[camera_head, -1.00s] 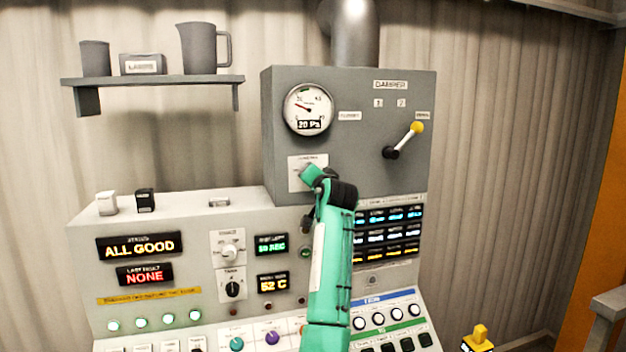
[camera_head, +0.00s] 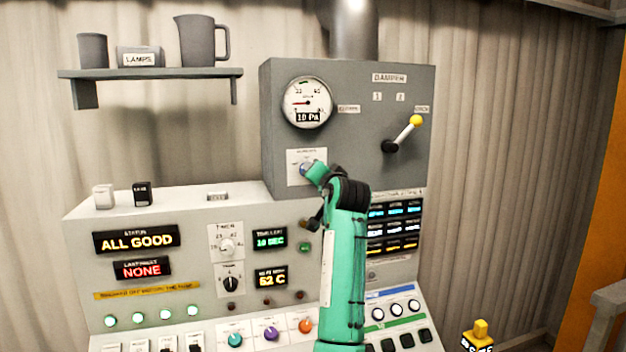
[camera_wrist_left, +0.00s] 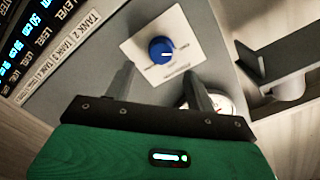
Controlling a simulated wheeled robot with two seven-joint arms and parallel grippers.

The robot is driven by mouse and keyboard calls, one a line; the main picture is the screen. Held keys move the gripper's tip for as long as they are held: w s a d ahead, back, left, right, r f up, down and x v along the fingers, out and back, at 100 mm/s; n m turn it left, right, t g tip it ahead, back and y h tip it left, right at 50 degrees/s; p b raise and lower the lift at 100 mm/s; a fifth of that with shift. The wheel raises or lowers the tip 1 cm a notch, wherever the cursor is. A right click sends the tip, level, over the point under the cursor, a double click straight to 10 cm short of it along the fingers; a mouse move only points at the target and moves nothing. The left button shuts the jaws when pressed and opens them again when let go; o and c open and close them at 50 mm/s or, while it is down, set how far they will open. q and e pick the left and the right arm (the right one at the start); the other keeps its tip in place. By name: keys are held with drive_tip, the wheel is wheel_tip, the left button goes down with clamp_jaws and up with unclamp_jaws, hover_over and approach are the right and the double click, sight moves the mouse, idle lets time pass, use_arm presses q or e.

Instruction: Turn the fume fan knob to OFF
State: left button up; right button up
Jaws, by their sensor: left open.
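The fume fan knob is blue with a white pointer mark and sits on a white label plate on the grey box. In the left wrist view the knob (camera_wrist_left: 161,48) is fully visible, its mark toward the right of the picture; the plate's lettering is too small to read. In the head view the knob (camera_head: 306,168) is partly hidden by my gripper. My left gripper (camera_head: 317,172) is open in front of the plate. In the left wrist view its fingers (camera_wrist_left: 160,75) are apart and empty, with the knob beyond their tips. My right gripper is not in view.
A round gauge (camera_head: 307,103) reading 10 Pa is above the knob. A yellow-tipped damper lever (camera_head: 404,132) is to the right. A control panel (camera_head: 190,215) with displays and knobs lies below. A shelf (camera_head: 150,73) with containers is at upper left.

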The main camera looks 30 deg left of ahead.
use_arm(q)
drive_tip(key=b+v, duration=0.1)
drive_tip(key=v, duration=0.6)
drive_tip(key=shift+s+d+b, duration=0.15)
drive_tip(key=shift+s+b, duration=0.05)
drive_tip(key=shift+b, duration=0.15)
drive_tip(key=shift+f, duration=0.1)
